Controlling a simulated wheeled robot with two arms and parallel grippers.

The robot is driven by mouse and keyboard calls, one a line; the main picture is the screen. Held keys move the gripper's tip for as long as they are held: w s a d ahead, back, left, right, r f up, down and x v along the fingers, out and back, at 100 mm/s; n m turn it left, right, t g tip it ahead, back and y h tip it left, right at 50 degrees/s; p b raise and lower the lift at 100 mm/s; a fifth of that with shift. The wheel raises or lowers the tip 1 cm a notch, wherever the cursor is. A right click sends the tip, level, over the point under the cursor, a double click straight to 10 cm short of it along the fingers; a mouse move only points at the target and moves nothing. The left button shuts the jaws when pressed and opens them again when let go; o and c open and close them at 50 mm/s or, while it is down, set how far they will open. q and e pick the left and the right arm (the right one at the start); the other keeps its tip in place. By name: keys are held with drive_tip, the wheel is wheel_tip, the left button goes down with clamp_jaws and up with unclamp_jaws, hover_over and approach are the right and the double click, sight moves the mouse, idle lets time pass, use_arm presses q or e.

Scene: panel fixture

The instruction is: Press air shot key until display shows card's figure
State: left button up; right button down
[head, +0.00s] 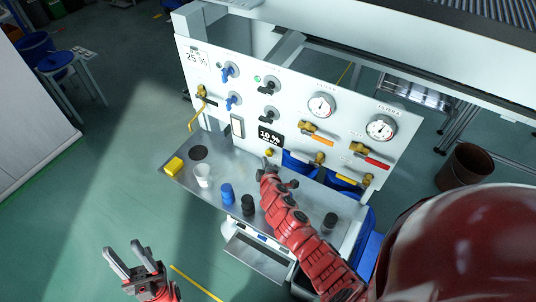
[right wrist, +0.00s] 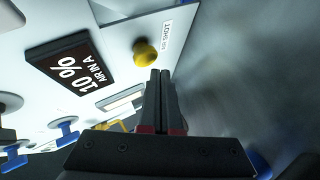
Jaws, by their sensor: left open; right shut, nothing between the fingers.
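The card (head: 196,57) at the panel's upper left reads 25 %. The dark display (head: 270,137) reads 10 %; in the right wrist view the display (right wrist: 70,72) reads 10 % with "AIR IN A" below. A round yellow key (right wrist: 146,54) sits on the panel beside a small printed label (right wrist: 166,38); it also shows below the display in the head view (head: 269,152). My right gripper (right wrist: 160,73) is shut and empty, its tips close to the yellow key; I cannot tell whether they touch. My left gripper (head: 135,255) is open and empty, low and away from the panel.
The panel (head: 290,85) carries blue and black valves, two gauges (head: 321,105) and orange and red handles. On the metal shelf (head: 180,178) below stand a yellow block (head: 174,166), a white cup (head: 203,174), and blue and black cylinders. Open floor lies left.

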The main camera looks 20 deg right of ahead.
idle(0.4)
drive_tip(key=shift+w+d, duration=0.3)
drive_tip(key=shift+w+d, duration=0.3)
drive_tip(key=shift+d, duration=0.2)
idle(0.9)
drive_tip(key=shift+a, duration=0.1)
drive_tip(key=shift+s+a+f, duration=0.1)
drive_tip(key=shift+s+a, duration=0.3)
drive_tip(key=shift+a, duration=0.1)
drive_tip(key=shift+s+a, duration=0.2)
drive_tip(key=shift+a+b, duration=0.1)
drive_tip(key=shift+b, duration=0.25)
